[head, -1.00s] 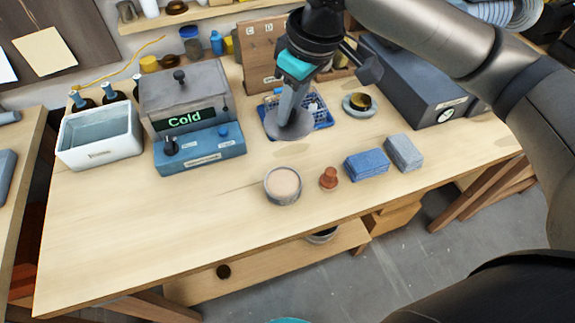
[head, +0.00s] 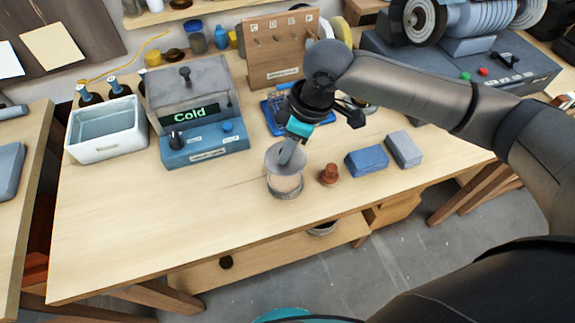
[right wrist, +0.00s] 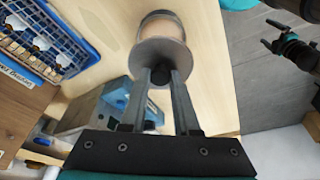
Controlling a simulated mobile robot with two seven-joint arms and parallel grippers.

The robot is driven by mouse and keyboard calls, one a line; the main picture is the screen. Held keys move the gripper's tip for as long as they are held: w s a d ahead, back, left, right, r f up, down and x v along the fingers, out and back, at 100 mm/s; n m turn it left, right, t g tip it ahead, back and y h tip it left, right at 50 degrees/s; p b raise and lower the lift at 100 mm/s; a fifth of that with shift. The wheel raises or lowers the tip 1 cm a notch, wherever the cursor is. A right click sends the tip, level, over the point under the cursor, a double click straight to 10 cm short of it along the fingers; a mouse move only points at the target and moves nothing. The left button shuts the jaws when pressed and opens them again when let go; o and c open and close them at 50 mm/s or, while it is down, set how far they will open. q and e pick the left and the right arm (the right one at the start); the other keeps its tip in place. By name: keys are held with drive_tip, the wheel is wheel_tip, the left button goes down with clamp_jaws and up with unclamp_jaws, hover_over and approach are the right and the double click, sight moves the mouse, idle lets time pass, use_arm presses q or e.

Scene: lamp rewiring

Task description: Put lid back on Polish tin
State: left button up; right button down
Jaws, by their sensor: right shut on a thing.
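The polish tin (head: 286,187), round and grey with pale polish inside, stands open on the workbench near its front edge. My right gripper (head: 289,152) is shut on the knob of the round grey lid (head: 276,160). The lid overlaps the far part of the tin in the head view and seems held above it, not seated. In the right wrist view the fingers (right wrist: 159,80) grip the dark knob, and the lid (right wrist: 160,58) covers part of the tin (right wrist: 157,24). What seems to be my left gripper (right wrist: 285,45) shows at the upper right, its jaws unclear.
A reddish-brown knobbed object (head: 329,175) stands close right of the tin, then a blue block (head: 367,161) and a grey block (head: 404,149). The "Cold" unit (head: 204,140) and white bin (head: 104,130) are left. A blue basket (head: 275,112) lies behind. The bench's front left is clear.

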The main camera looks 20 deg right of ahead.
sight(290, 160)
wheel_tip(290, 160, down, 6)
drive_tip(key=shift+b, duration=0.4)
drive_tip(key=shift+f, duration=0.25)
drive_tip(key=shift+f, duration=0.25)
drive_tip(key=c, duration=0.6)
unclamp_jaws()
drive_tip(key=shift+c, duration=0.2)
drive_tip(key=shift+r, duration=0.25)
drive_tip(key=p+v, duration=0.1)
drive_tip(key=v, duration=1.1)
drive_tip(key=shift+r+p, duration=0.2)
drive_tip(key=shift+p, duration=0.2)
